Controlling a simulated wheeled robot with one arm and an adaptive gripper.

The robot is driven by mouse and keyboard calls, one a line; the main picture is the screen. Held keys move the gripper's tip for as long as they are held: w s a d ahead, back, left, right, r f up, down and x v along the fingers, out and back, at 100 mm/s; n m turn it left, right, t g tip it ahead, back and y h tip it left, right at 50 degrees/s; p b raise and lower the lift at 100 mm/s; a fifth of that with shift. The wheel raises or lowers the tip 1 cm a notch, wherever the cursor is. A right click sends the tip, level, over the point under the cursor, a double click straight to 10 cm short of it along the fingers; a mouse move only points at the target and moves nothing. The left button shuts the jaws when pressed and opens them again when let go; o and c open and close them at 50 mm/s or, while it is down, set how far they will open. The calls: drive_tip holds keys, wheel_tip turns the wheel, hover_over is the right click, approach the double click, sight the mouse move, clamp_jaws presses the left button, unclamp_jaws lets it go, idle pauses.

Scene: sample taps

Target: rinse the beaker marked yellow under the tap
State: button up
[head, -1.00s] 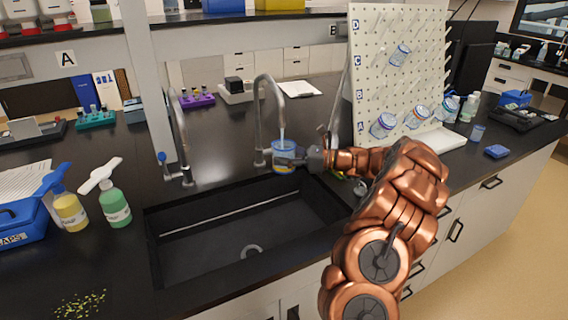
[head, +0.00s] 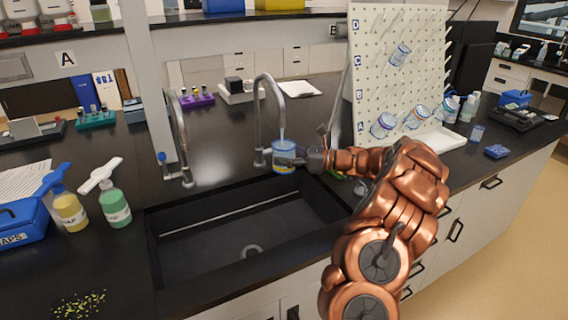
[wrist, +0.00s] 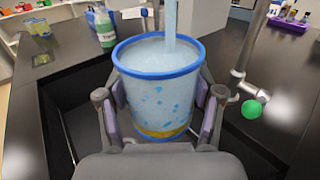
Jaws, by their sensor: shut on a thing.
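The beaker (head: 284,160) has a blue rim and a yellow band near its base, which shows in the wrist view (wrist: 160,132). My gripper (head: 298,159) is shut on it, with one finger on each side of the beaker in the wrist view (wrist: 160,112). The beaker is upright under the spout of the right-hand tap (head: 262,110). A stream of water (wrist: 170,25) runs into it, and the water inside stands close to the rim. Blue droplets or specks show on its side. The black sink (head: 235,235) lies below and in front.
A second tap (head: 180,140) stands at the sink's left. Yellow and green bottles (head: 115,205) stand left of the sink. A pegboard rack (head: 385,70) with several beakers stands at the right. A green knob (wrist: 252,109) shows beside the beaker in the wrist view.

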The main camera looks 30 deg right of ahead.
drive_tip(key=shift+s, duration=0.1)
drive_tip(key=s+a+r+p, duration=0.1)
drive_tip(key=s+r, duration=0.2)
drive_tip(key=s, duration=1.1)
drive_tip(key=shift+p, duration=0.35)
idle(0.7)
drive_tip(key=shift+a, duration=0.1)
drive_tip(key=o, duration=0.5)
drive_tip(key=c, duration=0.6)
drive_tip(key=w+a+f, duration=0.4)
drive_tip(key=a, duration=0.3)
drive_tip(key=w+a+f+n+g+y, duration=0.1)
drive_tip(key=w+a+f, duration=0.3)
drive_tip(key=a, duration=0.4)
drive_tip(key=w+a+f+g, duration=0.1)
drive_tip(key=w+a+f, duration=0.3)
drive_tip(key=a, duration=0.4)
drive_tip(key=shift+w+n+y, duration=0.3)
drive_tip(key=shift+w, duration=0.1)
